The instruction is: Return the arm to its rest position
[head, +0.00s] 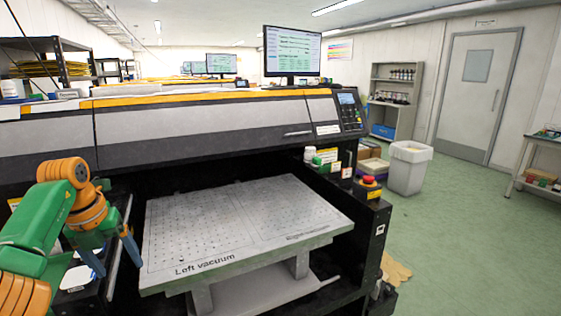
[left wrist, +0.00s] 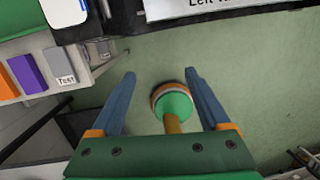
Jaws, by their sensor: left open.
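My left arm comes in from the left in the head view, green and orange, with its left gripper (head: 112,262) hanging at the left side of the printer's grey vacuum table (head: 240,225). In the left wrist view the blue fingers of the left gripper (left wrist: 159,73) are spread apart. Nothing is clamped between them. A round green and orange thing (left wrist: 172,104) shows between the fingers; I cannot tell what it is or how far off. My right gripper is not in view.
The large printer (head: 200,130) fills the middle, with a small bottle (head: 310,154) and a red emergency button (head: 369,181) at its right. A white bin (head: 408,168) stands behind. Green floor is clear at right. Colored boxes (left wrist: 28,73) line a shelf beside the left gripper.

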